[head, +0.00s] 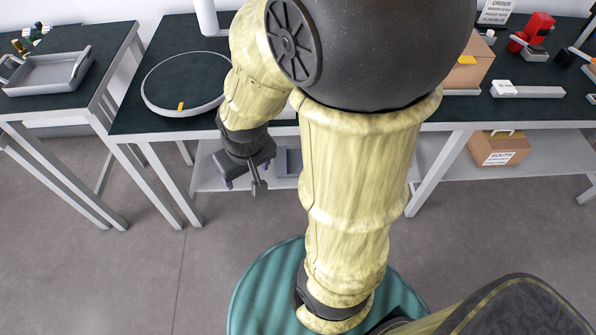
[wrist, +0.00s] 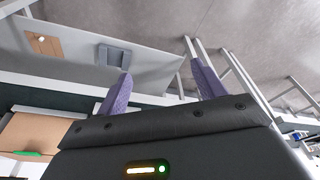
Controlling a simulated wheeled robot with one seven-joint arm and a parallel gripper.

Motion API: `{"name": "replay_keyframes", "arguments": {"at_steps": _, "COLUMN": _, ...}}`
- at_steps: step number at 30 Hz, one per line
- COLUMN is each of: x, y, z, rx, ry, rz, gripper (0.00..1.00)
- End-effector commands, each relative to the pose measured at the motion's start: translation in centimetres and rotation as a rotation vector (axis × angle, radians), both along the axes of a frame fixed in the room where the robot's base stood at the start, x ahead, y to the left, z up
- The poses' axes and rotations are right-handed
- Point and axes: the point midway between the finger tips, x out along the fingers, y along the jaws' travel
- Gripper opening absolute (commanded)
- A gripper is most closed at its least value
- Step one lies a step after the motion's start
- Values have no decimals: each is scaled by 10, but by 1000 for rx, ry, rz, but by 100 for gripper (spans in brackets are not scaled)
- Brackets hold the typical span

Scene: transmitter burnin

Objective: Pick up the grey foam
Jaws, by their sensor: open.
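My gripper (head: 243,178) hangs in front of the near edge of the middle table, below its top, with its fingers apart. In the wrist view my gripper (wrist: 158,78) shows two purple fingers spread, with nothing between them. I cannot pick out the grey foam for sure. A grey block-like item (head: 288,162) lies on the lower shelf just right of my gripper, partly hidden by my arm. A grey item on the shelf also shows in the wrist view (wrist: 115,57), apart from the fingers. I cannot tell whether it is foam.
A round turntable (head: 186,82) with an orange mark sits on the middle table. A grey tray (head: 48,86) stands on the left table. A cardboard box (head: 500,147) labelled SOUTH is on the right lower shelf. Table legs (head: 170,190) stand near my gripper.

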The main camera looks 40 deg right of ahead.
Motion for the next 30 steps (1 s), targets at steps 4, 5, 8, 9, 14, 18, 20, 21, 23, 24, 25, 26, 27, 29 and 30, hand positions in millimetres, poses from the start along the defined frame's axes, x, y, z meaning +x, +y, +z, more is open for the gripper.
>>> {"name": "replay_keyframes", "arguments": {"at_steps": 4, "x": 0, "y": 0, "z": -52, "rx": 0, "ry": -1, "rz": -1, "gripper": 69}}
{"name": "replay_keyframes", "arguments": {"at_steps": 5, "x": 1, "y": 0, "z": -60, "rx": 0, "ry": -2, "rz": -1, "gripper": 69}}
{"name": "replay_keyframes", "arguments": {"at_steps": 8, "x": 2, "y": -1, "z": -85, "rx": 1, "ry": -4, "rz": -4, "gripper": 69}}
{"name": "replay_keyframes", "arguments": {"at_steps": 9, "x": 2, "y": -1, "z": -96, "rx": 0, "ry": -5, "rz": -5, "gripper": 69}}
{"name": "replay_keyframes", "arguments": {"at_steps": 14, "x": 6, "y": -2, "z": -138, "rx": 1, "ry": -13, "rz": -14, "gripper": 69}}
{"name": "replay_keyframes", "arguments": {"at_steps": 18, "x": 13, "y": -6, "z": -176, "rx": 3, "ry": -28, "rz": -29, "gripper": 69}}
{"name": "replay_keyframes", "arguments": {"at_steps": 20, "x": 17, "y": -8, "z": -192, "rx": 4, "ry": -39, "rz": -39, "gripper": 69}}
{"name": "replay_keyframes", "arguments": {"at_steps": 21, "x": 20, "y": -10, "z": -204, "rx": 4, "ry": -47, "rz": -47, "gripper": 69}}
{"name": "replay_keyframes", "arguments": {"at_steps": 23, "x": 27, "y": -14, "z": -222, "rx": 4, "ry": -62, "rz": -63, "gripper": 69}}
{"name": "replay_keyframes", "arguments": {"at_steps": 24, "x": 32, "y": -16, "z": -234, "rx": 6, "ry": -74, "rz": -76, "gripper": 69}}
{"name": "replay_keyframes", "arguments": {"at_steps": 25, "x": 36, "y": -19, "z": -244, "rx": 6, "ry": -84, "rz": -86, "gripper": 69}}
{"name": "replay_keyframes", "arguments": {"at_steps": 26, "x": 41, "y": -22, "z": -254, "rx": 6, "ry": -97, "rz": -98, "gripper": 69}}
{"name": "replay_keyframes", "arguments": {"at_steps": 27, "x": 48, "y": -26, "z": -268, "rx": 5, "ry": -116, "rz": -116, "gripper": 69}}
{"name": "replay_keyframes", "arguments": {"at_steps": 29, "x": 63, "y": -35, "z": -290, "rx": 4, "ry": -153, "rz": -151, "gripper": 69}}
{"name": "replay_keyframes", "arguments": {"at_steps": 30, "x": 74, "y": -44, "z": -306, "rx": 1, "ry": -184, "rz": -182, "gripper": 69}}
